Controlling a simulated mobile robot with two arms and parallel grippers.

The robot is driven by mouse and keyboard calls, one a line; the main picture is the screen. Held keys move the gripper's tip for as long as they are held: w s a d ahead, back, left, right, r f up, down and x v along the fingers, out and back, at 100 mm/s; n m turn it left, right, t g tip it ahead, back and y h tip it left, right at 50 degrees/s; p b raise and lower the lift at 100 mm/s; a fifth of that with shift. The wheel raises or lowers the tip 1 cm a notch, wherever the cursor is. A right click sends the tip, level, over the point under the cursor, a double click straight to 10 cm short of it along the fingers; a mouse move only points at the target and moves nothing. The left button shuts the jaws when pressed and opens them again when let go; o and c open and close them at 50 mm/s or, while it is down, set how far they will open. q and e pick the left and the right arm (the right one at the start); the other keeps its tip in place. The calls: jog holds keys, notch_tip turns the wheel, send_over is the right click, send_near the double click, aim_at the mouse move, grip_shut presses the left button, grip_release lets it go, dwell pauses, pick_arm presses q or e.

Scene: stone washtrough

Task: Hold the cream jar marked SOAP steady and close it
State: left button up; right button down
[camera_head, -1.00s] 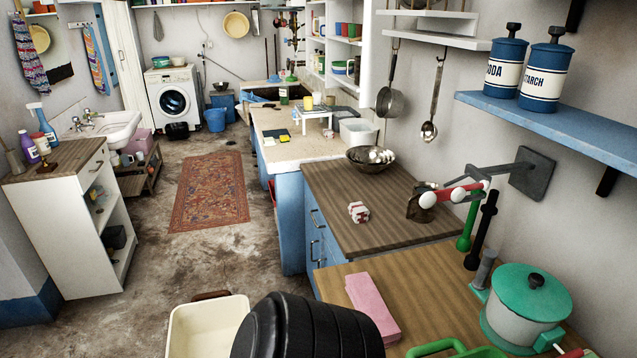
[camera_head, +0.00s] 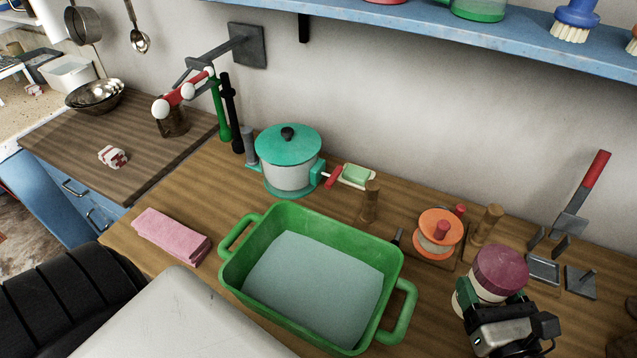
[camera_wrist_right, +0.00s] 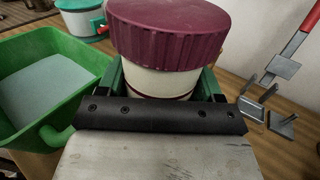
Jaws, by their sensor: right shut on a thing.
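A cream jar (camera_wrist_right: 158,82) with a ribbed maroon lid (camera_head: 502,268) stands at the right of the wooden counter in the head view. The lid sits on top of the jar; I cannot tell whether it is tight. No SOAP marking shows from these sides. My right gripper (camera_head: 490,298) is shut on the jar body below the lid, its green fingers on either side, as the right wrist view shows. The gripper hides most of the jar in the head view. My left gripper is not in view.
A green basin (camera_head: 232,285) fills the counter's middle. Behind stand a teal-lidded pot (camera_head: 290,170), an orange-topped container (camera_head: 440,228) and wooden pegs (camera_head: 370,203). A red-handled metal tool (camera_head: 583,195) stands right of the jar. A blue shelf (camera_head: 400,20) overhangs the wall.

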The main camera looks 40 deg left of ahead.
jog(key=w+d+f+m+t+h+b, duration=0.1)
jog(key=w+d+m+h, duration=0.4)
jog(key=d, duration=0.6)
jog(key=w+d+f+m+t+h+b, duration=0.2)
jog(key=w+d+m+t+h+b, duration=0.1)
jog(key=w+d+m+h, duration=0.2)
jog(key=w+d+h, duration=0.2)
jog(key=d+h, duration=0.2)
jog(key=d, duration=0.2)
jog(key=shift+h+b, duration=0.3)
jog(key=shift+h, duration=0.1)
jog(key=shift+w, duration=0.1)
jog(key=shift+f, duration=0.2)
notch_tip(320, 180, down, 6)
jog(key=b, duration=0.2)
jog(key=shift+f+b, duration=0.75)
jog(key=shift+f, duration=1.1)
